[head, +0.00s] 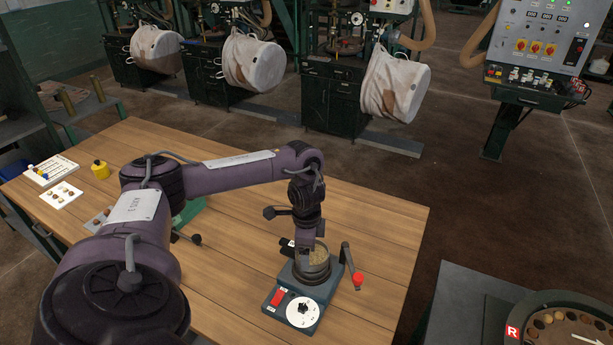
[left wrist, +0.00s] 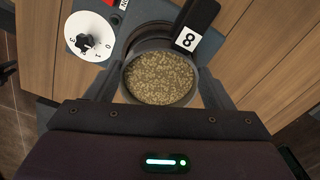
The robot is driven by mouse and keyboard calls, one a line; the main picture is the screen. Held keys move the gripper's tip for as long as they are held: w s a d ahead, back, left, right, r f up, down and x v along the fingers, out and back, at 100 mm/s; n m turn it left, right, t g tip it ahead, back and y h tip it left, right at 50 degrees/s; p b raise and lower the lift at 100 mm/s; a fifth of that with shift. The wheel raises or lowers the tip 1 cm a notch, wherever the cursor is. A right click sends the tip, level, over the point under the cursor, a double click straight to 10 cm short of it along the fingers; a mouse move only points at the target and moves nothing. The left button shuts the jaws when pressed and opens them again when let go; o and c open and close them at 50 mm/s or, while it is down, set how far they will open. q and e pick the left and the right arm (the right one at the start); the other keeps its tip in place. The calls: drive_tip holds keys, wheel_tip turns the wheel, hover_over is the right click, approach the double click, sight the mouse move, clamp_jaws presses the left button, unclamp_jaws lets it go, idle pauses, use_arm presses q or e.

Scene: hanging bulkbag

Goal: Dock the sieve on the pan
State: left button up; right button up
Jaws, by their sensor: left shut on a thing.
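The sieve (head: 319,257) is round, grey and filled with tan grains. It also shows in the left wrist view (left wrist: 160,78), with a black tab marked 8 (left wrist: 200,22) at its rim. My left gripper (left wrist: 162,68) is shut on the sieve, one finger on each side; in the head view the gripper (head: 308,246) comes down from above. A dark round rim, seemingly the pan (head: 314,278), shows under the sieve on the shaker base (head: 285,318). In the wrist view this rim (left wrist: 150,34) sits off-centre behind the sieve. Whether they touch is unclear. My right gripper is not in view.
The base has a white dial (head: 301,311), a red switch (head: 277,297) and a lever with a red knob (head: 357,279) at its right. The wooden table (head: 385,225) is clear to the right.

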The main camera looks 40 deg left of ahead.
use_arm(q)
drive_tip(key=shift+f+b, duration=0.3)
drive_tip(key=shift+f, duration=0.25)
drive_tip(key=o, duration=0.7)
drive_tip(key=shift+o, duration=0.2)
wheel_tip(320, 180, up, 11)
drive_tip(key=p, duration=0.9)
drive_tip(key=shift+p, duration=0.4)
